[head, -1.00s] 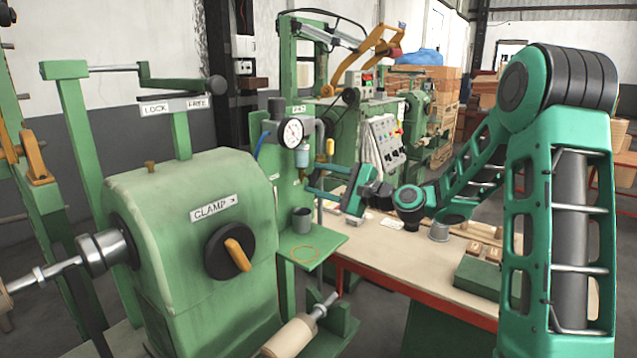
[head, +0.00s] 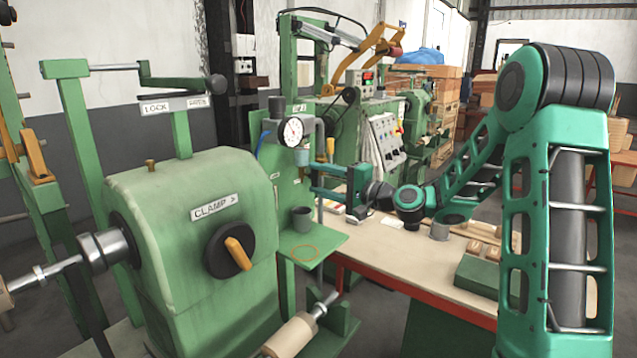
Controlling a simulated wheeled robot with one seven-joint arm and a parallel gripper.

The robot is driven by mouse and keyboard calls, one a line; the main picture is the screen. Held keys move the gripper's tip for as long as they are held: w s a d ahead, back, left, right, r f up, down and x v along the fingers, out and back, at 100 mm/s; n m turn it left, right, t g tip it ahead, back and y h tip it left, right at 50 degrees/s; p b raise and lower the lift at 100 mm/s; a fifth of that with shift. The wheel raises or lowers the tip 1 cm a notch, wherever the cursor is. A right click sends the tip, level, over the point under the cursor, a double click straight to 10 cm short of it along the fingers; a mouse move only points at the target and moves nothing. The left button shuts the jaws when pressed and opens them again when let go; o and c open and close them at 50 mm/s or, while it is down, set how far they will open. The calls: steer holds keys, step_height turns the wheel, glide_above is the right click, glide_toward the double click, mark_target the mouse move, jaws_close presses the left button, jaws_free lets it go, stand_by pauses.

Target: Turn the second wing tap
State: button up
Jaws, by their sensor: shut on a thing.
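My gripper (head: 316,180) is at the green post beside the air pressure gauge (head: 292,131), with its fingers pointing left. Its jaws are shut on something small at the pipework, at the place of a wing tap. The tap itself is mostly hidden by the fingers, and I cannot make out its wings. A small yellow handle (head: 330,146) sits just above my gripper, right of the gauge. The gripper body stands nearly level behind the jaws.
A green machine (head: 195,230) marked CLAMP, with a black dial (head: 230,251) and orange handle, fills the left foreground. A workbench (head: 390,262) with wooden parts lies to the right.

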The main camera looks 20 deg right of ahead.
steer(key=shift+f, duration=0.25)
steer(key=o, duration=1)
steer(key=shift+o, duration=0.3)
steer(key=shift+r, duration=0.1)
steer(key=shift+s, duration=0.1)
steer(key=v, duration=1)
steer(key=shift+s+d, duration=0.2)
steer(key=shift+d, duration=0.05)
